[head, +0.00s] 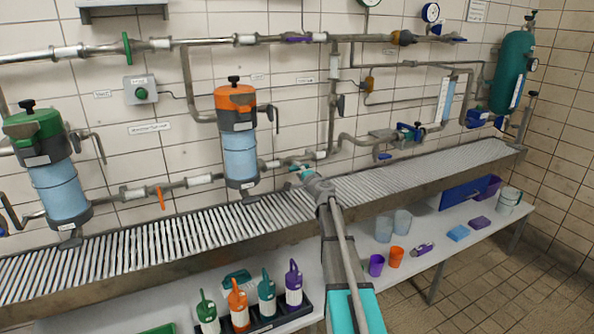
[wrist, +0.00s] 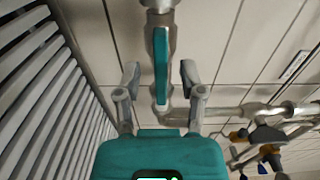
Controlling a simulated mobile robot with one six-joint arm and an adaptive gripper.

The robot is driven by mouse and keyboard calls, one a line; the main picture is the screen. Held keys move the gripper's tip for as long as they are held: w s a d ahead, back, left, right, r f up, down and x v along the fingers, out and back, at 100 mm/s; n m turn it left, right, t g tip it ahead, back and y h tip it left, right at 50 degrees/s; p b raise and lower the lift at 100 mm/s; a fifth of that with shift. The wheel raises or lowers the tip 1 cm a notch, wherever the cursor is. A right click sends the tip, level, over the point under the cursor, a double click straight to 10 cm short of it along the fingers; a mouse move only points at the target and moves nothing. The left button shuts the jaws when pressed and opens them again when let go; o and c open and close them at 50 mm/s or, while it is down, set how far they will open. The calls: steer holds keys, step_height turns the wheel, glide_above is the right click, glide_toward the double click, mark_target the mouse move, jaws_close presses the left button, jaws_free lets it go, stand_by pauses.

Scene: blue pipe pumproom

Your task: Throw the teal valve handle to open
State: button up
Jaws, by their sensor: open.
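The teal valve handle (wrist: 161,62) shows in the wrist view as a narrow lever lying along a grey metal pipe. It points in line with the pipe. My gripper (wrist: 160,78) is open, with one finger on each side of the handle's near end and a gap on both sides. Whether the fingertips reach the handle's depth I cannot tell. In the head view my gripper (head: 306,174) is at the pipe just above the slatted bench, right of the orange-topped filter. There the handle is small and partly hidden by my gripper.
The orange-topped filter (head: 238,140) stands left of my gripper. The slatted bench (head: 375,185) runs below the pipe. A pipe branch with a yellow and dark valve (wrist: 265,136) lies at right in the wrist view. Bottles (head: 266,294) and cups stand on the lower shelf.

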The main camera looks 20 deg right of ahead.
steer(key=s, duration=1)
steer(key=shift+d, duration=0.15)
steer(key=s+a+f+n+g+y, duration=0.1)
steer(key=a+n, duration=0.1)
steer(key=a, duration=0.2)
steer(key=s+a+f+n+g+y, duration=0.1)
steer(key=a+f+n+y, duration=0.1)
steer(key=a, duration=0.3)
steer(key=s+a+f+n+g+y, duration=0.1)
steer(key=a+n, duration=0.1)
steer(key=a, duration=0.2)
steer(key=shift+s+a+f+n+g+y, duration=0.1)
steer(key=shift+a+f+n+g+y, duration=0.15)
steer(key=shift+a+n+g+y, duration=0.15)
steer(key=s+a+f+n+g, duration=0.5)
steer(key=s+a+f+g, duration=0.15)
steer(key=a, duration=0.45)
steer(key=s+a+f+n+g+h, duration=0.2)
steer(key=s+f+n+g+h, duration=0.15)
steer(key=s, duration=0.65)
steer(key=s+a+f+n+g+h, duration=0.15)
steer(key=s+f+g, duration=0.25)
steer(key=s, duration=0.6)
step_height(320, 180, up, 24)
steer(key=p, duration=2.4)
steer(key=shift+w+d, duration=0.25)
steer(key=shift+w, duration=0.15)
